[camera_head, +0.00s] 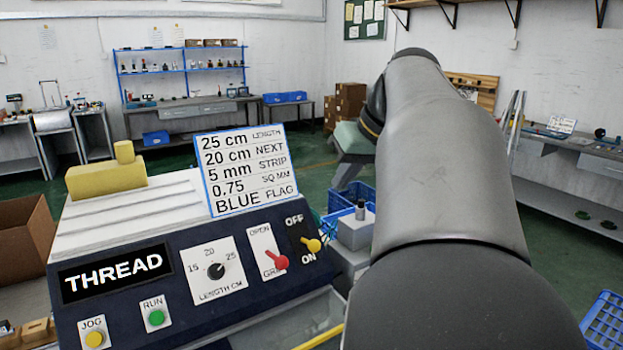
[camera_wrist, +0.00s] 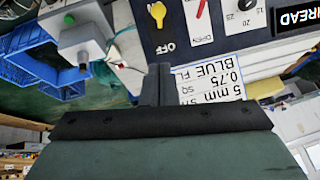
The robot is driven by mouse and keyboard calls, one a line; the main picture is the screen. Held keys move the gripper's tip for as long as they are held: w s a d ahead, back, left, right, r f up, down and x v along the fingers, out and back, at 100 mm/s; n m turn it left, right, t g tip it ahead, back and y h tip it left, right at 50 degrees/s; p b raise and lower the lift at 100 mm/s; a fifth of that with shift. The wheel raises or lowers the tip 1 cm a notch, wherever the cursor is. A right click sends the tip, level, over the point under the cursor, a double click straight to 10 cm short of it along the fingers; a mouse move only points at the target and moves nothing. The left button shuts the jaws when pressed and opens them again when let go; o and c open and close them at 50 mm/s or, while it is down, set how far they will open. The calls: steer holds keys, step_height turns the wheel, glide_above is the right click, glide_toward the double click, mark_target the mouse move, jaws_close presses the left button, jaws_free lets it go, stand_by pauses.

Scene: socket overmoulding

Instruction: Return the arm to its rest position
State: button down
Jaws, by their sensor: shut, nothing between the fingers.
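My arm (camera_head: 440,170) fills the right of the head view, rising from the bottom edge and bending near the top. My gripper is not seen there. In the wrist view my gripper (camera_wrist: 157,85) shows as dark fingers closed together with nothing held. The fingers overlap the view of the machine's control panel (camera_wrist: 175,42) and its card (camera_wrist: 212,80), which appear upside down. In the head view the panel (camera_head: 205,262) has a THREAD display, a length dial, a red lever, a yellow switch and two buttons. I cannot tell the distance from the fingers to the panel.
A card with job values (camera_head: 247,168) stands on the machine beside a yellow block (camera_head: 107,179). A grey box with a dark knob (camera_head: 357,229) and blue crates (camera_head: 348,197) are right of the machine. A cardboard box (camera_head: 25,240) is at left. Green floor lies behind.

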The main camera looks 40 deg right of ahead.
stand_by(0.4)
steer(key=w+a+f+n+g+y+p, duration=0.1)
steer(key=a+f+g+p, duration=0.1)
steer(key=a+f, duration=0.55)
steer(key=a+f+g+p, duration=0.2)
steer(key=a+f, duration=0.3)
steer(key=a, duration=0.5)
steer(key=s+a+f+n+g+h+p, duration=0.1)
steer(key=s+a+f+n+g+p, duration=0.1)
steer(key=s+a+f, duration=0.8)
steer(key=shift+s+a+f+h+p, duration=0.15)
steer(key=shift+a+f+h+p, duration=0.25)
steer(key=shift+f, duration=0.4)
